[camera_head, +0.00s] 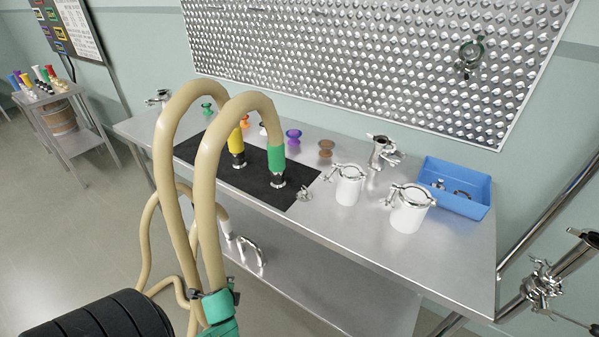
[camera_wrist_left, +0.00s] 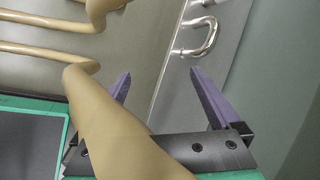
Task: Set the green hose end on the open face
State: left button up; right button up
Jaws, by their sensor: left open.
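The green hose end (camera_head: 276,161) stands upright on the black mat (camera_head: 215,158), steel ferrule down, with its beige hose (camera_head: 208,170) arching up and over to the left. My left gripper (camera_head: 215,297) is low at the front of the bench, beside the hose's lower run and well away from the green end. In the left wrist view its purple fingers (camera_wrist_left: 160,76) are apart; a beige hose (camera_wrist_left: 110,125) crosses in front of the left finger. I cannot tell which fitting is the open face; a steel pipe fitting (camera_head: 543,285) shows at right. My right gripper is out of view.
A yellow hose end (camera_head: 236,146) stands close left of the green one, its hose arching alongside. Coloured caps stand behind. White lidded jars (camera_head: 348,188), a steel fitting (camera_head: 382,152) and a blue bin (camera_head: 452,195) occupy the right side. The bench's front right is clear.

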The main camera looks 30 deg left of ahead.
pick_arm(q)
jog(key=w+a+r+m+t+y, duration=0.1)
jog(key=w+r+m+t+y, duration=0.15)
jog(key=w+r, duration=0.5)
jog(key=m+t+y+b, duration=0.2)
jog(key=m+t, duration=0.4)
jog(key=m, duration=0.3)
send_near(274, 159)
jog(key=s+a+f, duration=0.4)
jog(key=s+f, duration=0.1)
jog(key=f, duration=0.2)
jog(key=w+d+r+m+t+h, duration=0.2)
jog(key=d+r+m+t, duration=0.1)
jog(key=r+m, duration=0.3)
jog(key=shift+m, duration=0.75)
jog(key=x, duration=0.9)
jog(key=shift+w+d, duration=0.1)
jog(key=x, duration=0.5)
jog(key=shift+w, duration=0.1)
jog(key=shift+w+f, duration=0.15)
jog(key=shift+w, duration=0.05)
jog(key=shift+s, duration=0.1)
grip_shut()
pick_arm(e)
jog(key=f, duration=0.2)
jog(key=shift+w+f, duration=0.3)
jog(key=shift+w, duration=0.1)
